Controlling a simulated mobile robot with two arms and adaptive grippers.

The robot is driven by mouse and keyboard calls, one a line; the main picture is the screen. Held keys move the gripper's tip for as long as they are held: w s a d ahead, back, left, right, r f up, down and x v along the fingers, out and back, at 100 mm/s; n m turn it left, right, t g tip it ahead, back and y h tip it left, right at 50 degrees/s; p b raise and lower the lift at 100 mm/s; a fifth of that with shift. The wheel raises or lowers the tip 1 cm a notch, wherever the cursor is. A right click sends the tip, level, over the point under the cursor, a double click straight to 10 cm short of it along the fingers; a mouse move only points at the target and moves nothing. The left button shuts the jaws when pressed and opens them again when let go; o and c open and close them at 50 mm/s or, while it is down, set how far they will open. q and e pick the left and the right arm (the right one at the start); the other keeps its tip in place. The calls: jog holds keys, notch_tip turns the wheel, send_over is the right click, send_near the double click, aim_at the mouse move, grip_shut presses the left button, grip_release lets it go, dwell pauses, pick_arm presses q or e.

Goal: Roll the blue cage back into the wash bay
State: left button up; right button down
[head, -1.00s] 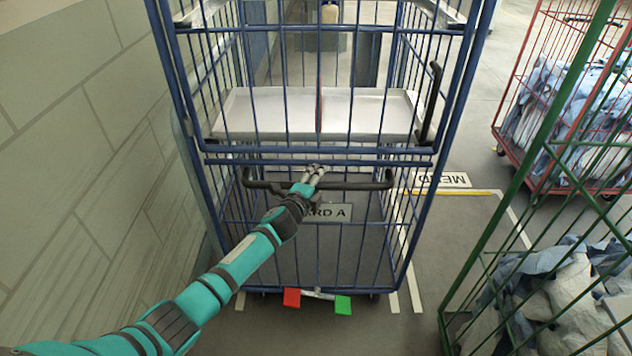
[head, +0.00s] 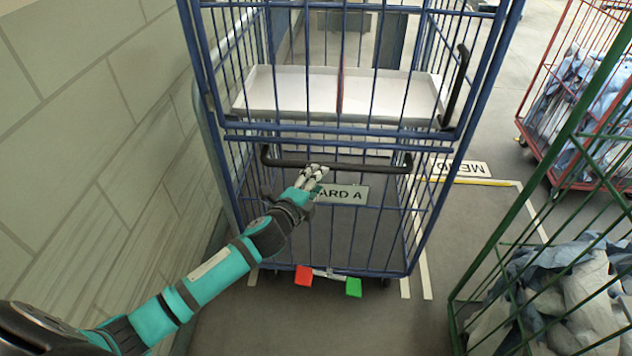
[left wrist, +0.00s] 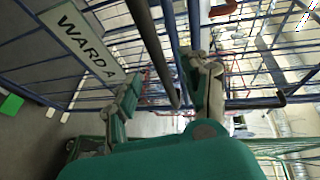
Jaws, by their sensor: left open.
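The blue cage (head: 232,134) stands upright in front of me in the head view, with a pale shelf (head: 340,92) inside. A black push bar (head: 360,163) crosses its front above a "WARD A" plate (head: 343,194). Red (head: 303,276) and green (head: 353,287) pedals sit at its base. My left gripper (head: 314,172) is open, its fingertips just below the bar in the head view. In the left wrist view the bar (left wrist: 153,45) runs between the spread fingers (left wrist: 165,88); I cannot tell whether they touch it. My right gripper is out of view.
A tiled wall (head: 80,150) runs close along the left. A green cage (head: 530,210) with cloth stands at near right, a red cage (head: 533,150) with cloth behind it. A floor sign (head: 455,168) and painted lines lie right of the blue cage.

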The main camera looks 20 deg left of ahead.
pick_arm(q)
jog(key=c, duration=0.6)
jog(key=shift+a, duration=0.45)
jog(key=shift+c, duration=1)
jog(key=s+a, duration=0.1)
jog(key=a, duration=0.4)
jog(key=s+a+g+y, duration=0.1)
jog(key=a, duration=0.3)
jog(key=s+a+n+g+y, duration=0.1)
jog(key=s+a, duration=0.1)
jog(key=a, duration=0.3)
jog(key=shift+a+r+p, duration=0.3)
jog(key=shift+p, duration=0.05)
grip_shut()
jog(key=n+g+y, duration=0.2)
jog(key=n+y, duration=0.1)
send_near(219, 147)
jog(key=p+x, duration=0.3)
jog(key=x, duration=0.3)
jog(key=shift+w+f, duration=0.15)
jog(key=shift+w, duration=0.1)
